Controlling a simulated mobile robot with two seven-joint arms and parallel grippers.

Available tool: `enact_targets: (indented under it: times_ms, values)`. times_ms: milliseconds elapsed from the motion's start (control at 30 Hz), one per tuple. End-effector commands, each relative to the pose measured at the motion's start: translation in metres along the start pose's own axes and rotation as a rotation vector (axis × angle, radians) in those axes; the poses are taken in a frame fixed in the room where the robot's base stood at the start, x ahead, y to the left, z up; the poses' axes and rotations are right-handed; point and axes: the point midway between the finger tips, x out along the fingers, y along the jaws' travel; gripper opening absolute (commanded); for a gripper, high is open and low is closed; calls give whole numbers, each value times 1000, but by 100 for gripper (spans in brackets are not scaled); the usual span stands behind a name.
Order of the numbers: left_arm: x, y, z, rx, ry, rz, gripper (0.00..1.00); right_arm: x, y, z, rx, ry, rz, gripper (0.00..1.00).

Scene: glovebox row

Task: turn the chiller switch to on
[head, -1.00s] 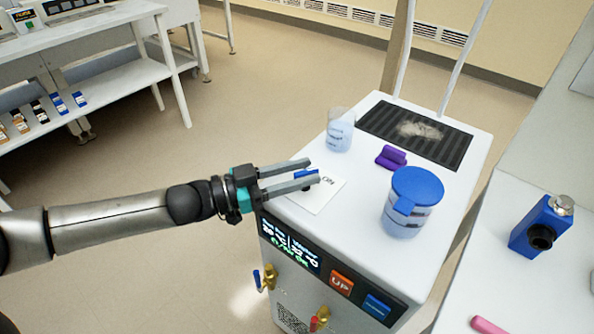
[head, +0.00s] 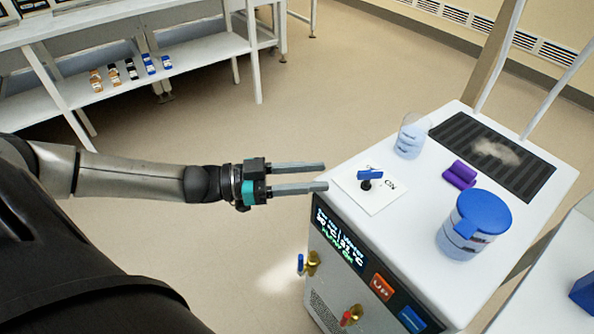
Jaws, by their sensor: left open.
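The chiller (head: 395,225) is a white box with a dark display (head: 338,243) on its front. On its top, near the left edge, lies a white plate (head: 372,199) with dark lettering, partly legible as "ON". The switch (head: 370,177) stands on this plate, a blue lever on a black knob. Its lever lies roughly left to right in the picture. My left gripper (head: 326,176) is open and empty, its fingertips left of the switch and apart from it. My right gripper is not in view.
On the chiller top stand a glass beaker (head: 411,138), a purple object (head: 460,175) and a blue-lidded jar (head: 472,224) beside a dark grille (head: 500,150). Brass taps (head: 312,263) stick out in front. A shelf with small bottles (head: 130,70) is at the upper left. Floor between is clear.

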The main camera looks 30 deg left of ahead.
Motion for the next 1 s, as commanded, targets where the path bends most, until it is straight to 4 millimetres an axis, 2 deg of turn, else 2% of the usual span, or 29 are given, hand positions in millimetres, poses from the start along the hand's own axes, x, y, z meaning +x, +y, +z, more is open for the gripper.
enact_targets:
  times_ms: [100, 300, 1000]
  values:
    - [-15, -1, 4, -2, -2, -2, 45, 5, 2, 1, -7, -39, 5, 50]
    - [-26, -1, 3, 0, 3, 0, 45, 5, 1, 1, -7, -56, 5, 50]
    - [-26, -1, 3, 0, 3, -1, 45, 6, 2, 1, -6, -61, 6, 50]
